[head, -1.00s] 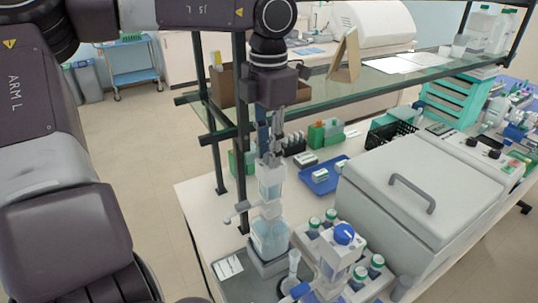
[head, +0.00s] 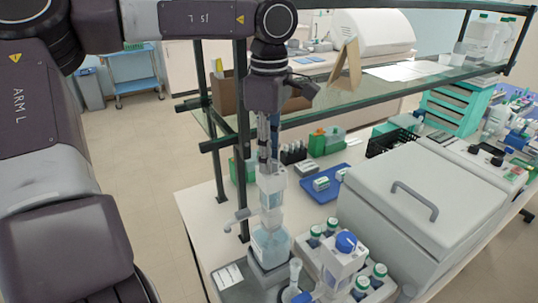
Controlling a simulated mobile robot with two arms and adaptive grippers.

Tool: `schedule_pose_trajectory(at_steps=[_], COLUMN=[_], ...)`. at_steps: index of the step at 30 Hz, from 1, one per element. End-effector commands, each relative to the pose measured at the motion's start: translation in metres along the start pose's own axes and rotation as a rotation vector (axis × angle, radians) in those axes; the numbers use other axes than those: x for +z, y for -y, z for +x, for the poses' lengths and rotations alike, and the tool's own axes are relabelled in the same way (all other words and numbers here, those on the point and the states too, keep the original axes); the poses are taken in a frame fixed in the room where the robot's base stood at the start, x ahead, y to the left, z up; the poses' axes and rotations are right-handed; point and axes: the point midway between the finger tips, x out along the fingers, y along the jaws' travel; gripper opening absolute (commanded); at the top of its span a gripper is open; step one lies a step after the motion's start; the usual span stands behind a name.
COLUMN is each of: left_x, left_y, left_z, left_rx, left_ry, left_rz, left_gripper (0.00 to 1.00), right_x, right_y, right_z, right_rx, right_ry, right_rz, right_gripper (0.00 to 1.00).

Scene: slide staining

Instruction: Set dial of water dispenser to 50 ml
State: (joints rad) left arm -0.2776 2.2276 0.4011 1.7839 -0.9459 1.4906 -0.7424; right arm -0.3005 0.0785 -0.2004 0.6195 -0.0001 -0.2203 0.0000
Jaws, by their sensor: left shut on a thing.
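A clear dispenser bottle (head: 270,247) with pale blue liquid stands upright on a grey base on the bench. Its pale upper body (head: 271,187) rises above it, and a spout (head: 236,217) sticks out to the left. My left gripper (head: 267,158) points straight down at the top of this dispenser, shut on its top part. The fingers hide what they hold, and I cannot read a dial setting. A second white unit with a blue knob (head: 346,242) stands to the right, among green-capped bottles. My right gripper is not in view.
A glass shelf (head: 330,92) on dark posts spans the bench behind my left gripper. A large grey lidded box (head: 420,190) stands at the right. A blue tray (head: 325,188) lies behind the bottles. A flask (head: 295,270) stands close in front of the dispenser.

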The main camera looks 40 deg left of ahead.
Motion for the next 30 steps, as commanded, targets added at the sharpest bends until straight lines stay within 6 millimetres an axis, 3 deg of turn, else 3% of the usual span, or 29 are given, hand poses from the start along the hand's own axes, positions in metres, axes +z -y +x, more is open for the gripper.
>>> schedule_pose_trajectory(at_steps=[18, 30], left_x=[0.0009, 0.0014], left_y=[-0.0024, -0.0028], left_z=[-0.0004, 0.0001], left_rx=[0.0, 0.0], left_ry=[0.001, 0.001], left_rz=[0.535, 0.695], left_gripper=[0.0, 0.0], right_x=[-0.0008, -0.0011], right_y=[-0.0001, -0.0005], right_z=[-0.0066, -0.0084], right_rx=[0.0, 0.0], right_ry=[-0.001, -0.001], right_rz=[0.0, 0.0], right_gripper=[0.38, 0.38])
